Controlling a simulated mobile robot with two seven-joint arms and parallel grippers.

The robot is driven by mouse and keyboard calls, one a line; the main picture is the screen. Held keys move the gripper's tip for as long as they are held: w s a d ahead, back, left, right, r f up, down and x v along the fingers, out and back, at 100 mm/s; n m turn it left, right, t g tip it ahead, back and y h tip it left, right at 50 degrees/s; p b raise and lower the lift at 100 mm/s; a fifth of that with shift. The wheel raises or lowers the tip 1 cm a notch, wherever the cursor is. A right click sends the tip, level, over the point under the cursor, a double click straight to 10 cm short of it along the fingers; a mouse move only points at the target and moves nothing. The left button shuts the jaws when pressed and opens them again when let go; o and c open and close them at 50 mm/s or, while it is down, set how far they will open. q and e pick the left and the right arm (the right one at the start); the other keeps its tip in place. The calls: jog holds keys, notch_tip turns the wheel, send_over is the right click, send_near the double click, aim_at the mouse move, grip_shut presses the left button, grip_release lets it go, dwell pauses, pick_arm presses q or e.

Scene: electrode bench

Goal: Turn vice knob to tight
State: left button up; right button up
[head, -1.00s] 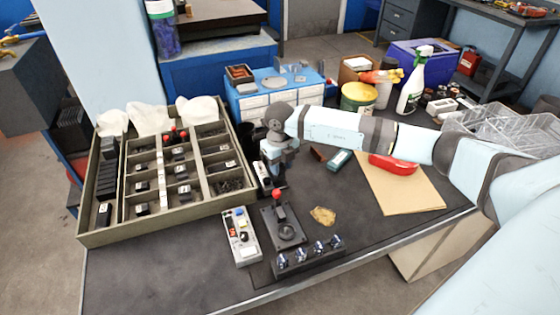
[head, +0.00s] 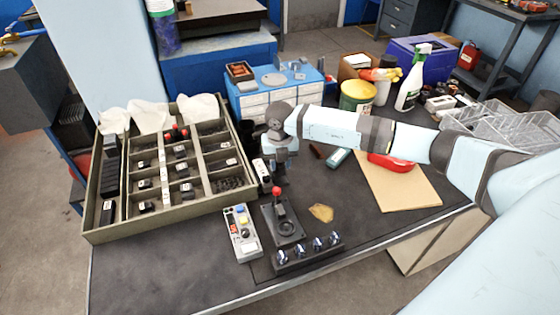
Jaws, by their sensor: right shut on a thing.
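My right gripper (head: 280,179) points down at the middle of the bench, behind a red ball-topped lever on a black base (head: 285,227). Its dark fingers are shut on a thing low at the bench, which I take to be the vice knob. The gripper and the lever hide most of that spot, so the knob and its turn angle cannot be made out. A small grey-and-black device (head: 262,172) stands just left of the fingers. My left gripper is out of view.
A compartment tray (head: 165,218) fills the left of the bench. A grey control box (head: 243,240) and a row of knobs (head: 308,251) lie in front. A brown sheet (head: 405,192) with a red case (head: 393,164) lies right, under my arm. The front left bench is clear.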

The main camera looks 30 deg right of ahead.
aim_at(280, 166)
jog(key=o, duration=0.9)
jog(key=shift+o, duration=0.2)
jog(key=shift+r, duration=0.1)
notch_tip(280, 166, up, 14)
jog(key=shift+p, duration=0.35)
jog(key=shift+c, duration=0.2)
